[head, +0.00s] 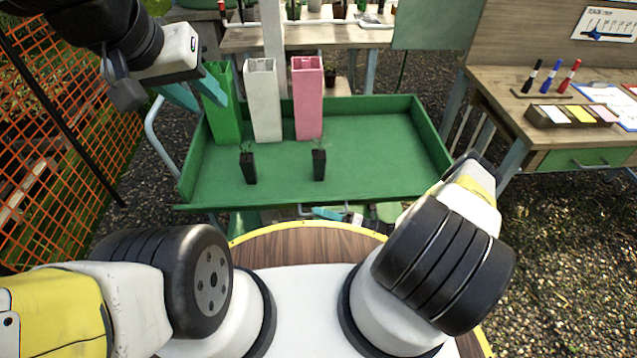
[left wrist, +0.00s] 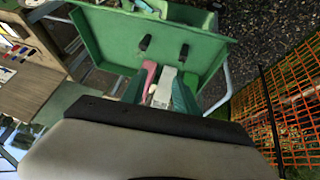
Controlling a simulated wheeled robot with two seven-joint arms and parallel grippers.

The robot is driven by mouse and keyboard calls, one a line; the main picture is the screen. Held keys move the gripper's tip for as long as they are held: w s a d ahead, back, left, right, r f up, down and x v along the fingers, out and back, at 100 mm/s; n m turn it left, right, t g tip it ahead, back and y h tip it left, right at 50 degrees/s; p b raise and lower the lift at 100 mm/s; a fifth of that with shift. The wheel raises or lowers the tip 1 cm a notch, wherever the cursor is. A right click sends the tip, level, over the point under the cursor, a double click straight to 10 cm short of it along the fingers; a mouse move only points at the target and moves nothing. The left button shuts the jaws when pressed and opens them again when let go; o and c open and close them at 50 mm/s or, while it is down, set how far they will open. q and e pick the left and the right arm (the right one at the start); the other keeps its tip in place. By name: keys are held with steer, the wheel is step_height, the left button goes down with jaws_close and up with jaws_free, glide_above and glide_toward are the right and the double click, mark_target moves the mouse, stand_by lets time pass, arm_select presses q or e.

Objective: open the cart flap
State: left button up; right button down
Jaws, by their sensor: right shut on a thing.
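The green cart tray (head: 375,150) stands ahead of me, with raised walls at the left, back and right. No raised wall stands along its front edge (head: 300,205), where the flap is low; its exact angle is hard to tell. My right gripper (head: 328,213), mostly hidden by my arm and the cart's edge, is shut at the front edge on what seems to be the flap. My left gripper (head: 207,98) is open, its teal fingers raised by the green tube (head: 226,118). The tray also shows in the left wrist view (left wrist: 113,40).
A white tube (head: 265,105) and a pink tube (head: 308,100) stand at the tray's back left. Two small black holders (head: 249,167) (head: 319,163) stand nearer. A wooden bench (head: 500,90) is at the right, an orange fence (head: 50,140) at the left.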

arm_select(q)
steer(key=shift+w, duration=0.3)
steer(key=c, duration=0.7)
steer(key=w+d+f+g, duration=0.2)
steer(key=w+d, duration=0.3)
steer(key=w, duration=0.6)
steer(key=shift+g, duration=0.4)
steer(key=w+d+f+g+y, duration=0.1)
steer(key=w+d+f+g, duration=0.1)
steer(key=w+d+f, duration=0.5)
steer(key=w+d+f+g, duration=0.2)
steer(key=w+d+f, duration=0.35)
steer(key=f, duration=0.45)
steer(key=shift+n+g+y, duration=0.3)
steer(key=shift+g+y, duration=0.3)
steer(key=s+d+f, duration=0.1)
steer(key=d+f, duration=0.1)
steer(key=f, duration=0.6)
steer(key=s+d+f, duration=0.1)
steer(key=d+f, duration=0.1)
steer(key=f, duration=0.7)
steer(key=s+d+f, duration=0.1)
steer(key=d+f, duration=0.1)
steer(key=f, duration=0.6)
steer(key=shift+d+f, duration=0.25)
steer(key=shift+d, duration=0.05)
steer(key=shift+s+f, duration=0.35)
steer(key=shift+s, duration=0.1)
